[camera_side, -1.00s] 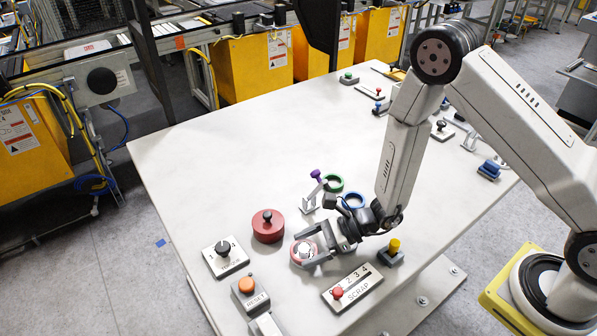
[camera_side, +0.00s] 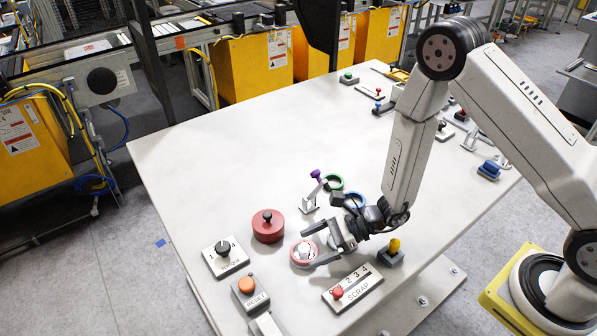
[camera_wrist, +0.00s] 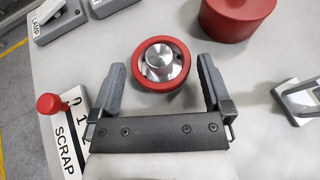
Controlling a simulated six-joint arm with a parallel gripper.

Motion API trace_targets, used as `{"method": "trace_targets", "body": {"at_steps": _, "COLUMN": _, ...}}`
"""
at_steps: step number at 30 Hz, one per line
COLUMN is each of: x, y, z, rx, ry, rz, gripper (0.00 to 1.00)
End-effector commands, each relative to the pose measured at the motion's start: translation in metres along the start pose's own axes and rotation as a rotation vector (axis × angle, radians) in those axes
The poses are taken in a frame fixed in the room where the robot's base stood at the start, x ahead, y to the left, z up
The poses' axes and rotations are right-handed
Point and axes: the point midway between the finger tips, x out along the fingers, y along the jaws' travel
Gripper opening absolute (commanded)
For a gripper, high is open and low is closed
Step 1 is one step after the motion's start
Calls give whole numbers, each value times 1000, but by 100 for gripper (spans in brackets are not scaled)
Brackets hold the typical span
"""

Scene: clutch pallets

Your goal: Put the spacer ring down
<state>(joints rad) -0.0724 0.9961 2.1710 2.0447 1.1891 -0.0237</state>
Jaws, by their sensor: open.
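The spacer ring is most likely the red ring (camera_side: 304,262) lying flat on the table around a metal hub; it also shows in the wrist view (camera_wrist: 182,79). My gripper (camera_side: 322,245) is open, with its two fingers just to the right of the red ring in the side view. In the wrist view my gripper (camera_wrist: 162,82) has one finger on each side of the ring, with gaps between fingers and ring. Nothing is held. A green ring (camera_side: 340,184) and a blue ring (camera_side: 362,200), partly hidden by my arm, lie behind my gripper.
A red lidded pot (camera_side: 268,229) stands left of the ring. The SCRAP selector (camera_side: 352,290) with its red knob is in front. A yellow-knobbed block (camera_side: 391,262) is to the right, and a purple-knobbed clamp (camera_side: 311,202) is behind. The table's left rear is clear.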

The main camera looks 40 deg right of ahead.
Motion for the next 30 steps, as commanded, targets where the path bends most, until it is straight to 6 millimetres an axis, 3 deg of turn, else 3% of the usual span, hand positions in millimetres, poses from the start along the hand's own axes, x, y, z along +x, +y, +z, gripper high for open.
{"method": "trace_targets", "body": {"at_steps": 15, "x": -55, "y": 2, "z": 0, "rx": 0, "ry": -1, "rz": -3, "gripper": 100}}
{"method": "trace_targets", "body": {"at_steps": 30, "x": -62, "y": 3, "z": 0, "rx": -1, "ry": 0, "rz": 0, "gripper": 100}}
